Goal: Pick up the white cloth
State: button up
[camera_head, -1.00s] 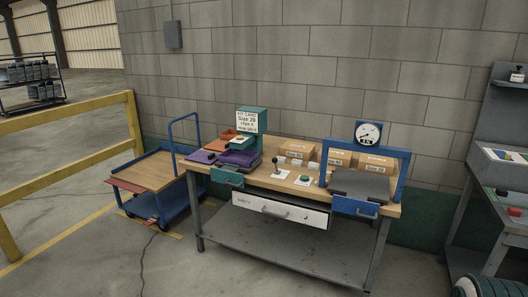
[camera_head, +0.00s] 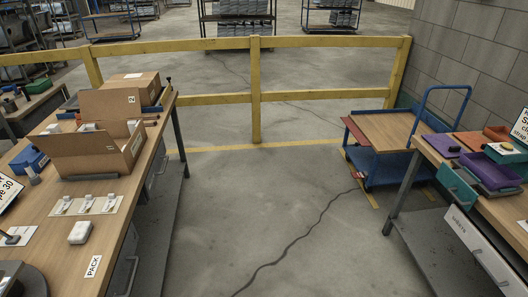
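No white cloth can be made out for certain. A small white rounded item (camera_head: 80,232) lies on the left wooden workbench (camera_head: 130,210), near the white PACK label (camera_head: 93,266); I cannot tell whether it is cloth. My gripper is not in view.
An open cardboard box (camera_head: 92,145) and a closed one (camera_head: 143,88) stand on the left bench. A right workbench (camera_head: 436,157) holds purple, teal and orange trays. A blue cart (camera_head: 385,133) stands by a yellow railing (camera_head: 257,95). The floor between is clear, apart from a dark cable (camera_head: 300,238).

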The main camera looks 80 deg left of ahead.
aim_at(80, 233)
jog(key=u, duration=3.35)
jog(key=i, duration=2.15)
jog(key=u, duration=1.65)
